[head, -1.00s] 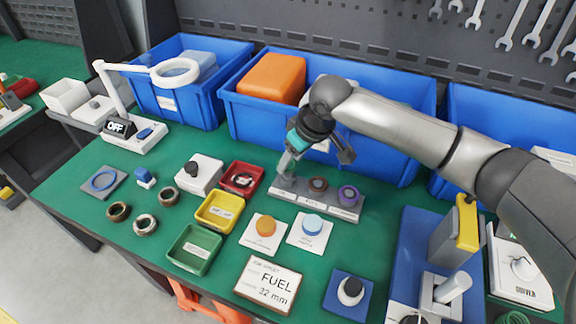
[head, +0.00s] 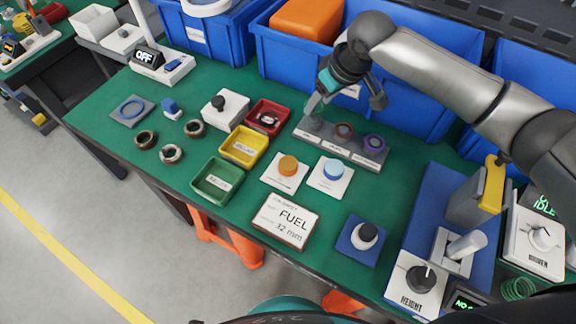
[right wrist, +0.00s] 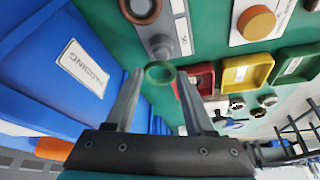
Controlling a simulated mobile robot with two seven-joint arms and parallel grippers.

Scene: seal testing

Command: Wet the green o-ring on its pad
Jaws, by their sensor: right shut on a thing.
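My right gripper (head: 314,106) is over the left end of a grey rack (head: 338,144) at the back of the green table. In the right wrist view its fingers (right wrist: 158,80) are shut on a green o-ring (right wrist: 160,66), close to the rack's grey left post (right wrist: 160,46). I cannot tell whether the ring is clear of the post. In the head view the ring is not distinct. Two round pads, one orange (head: 288,166) and one blue (head: 334,169), sit on white cards in front of the rack; their small print is unreadable. My left gripper is not in view.
A brown ring (head: 344,130) and a purple ring (head: 374,142) sit on the rack. Red (head: 262,128), yellow (head: 226,149) and green (head: 200,190) trays stand left of the pads. Blue bins (head: 268,66) line the back. A FUEL 32 mm card (head: 268,226) lies in front.

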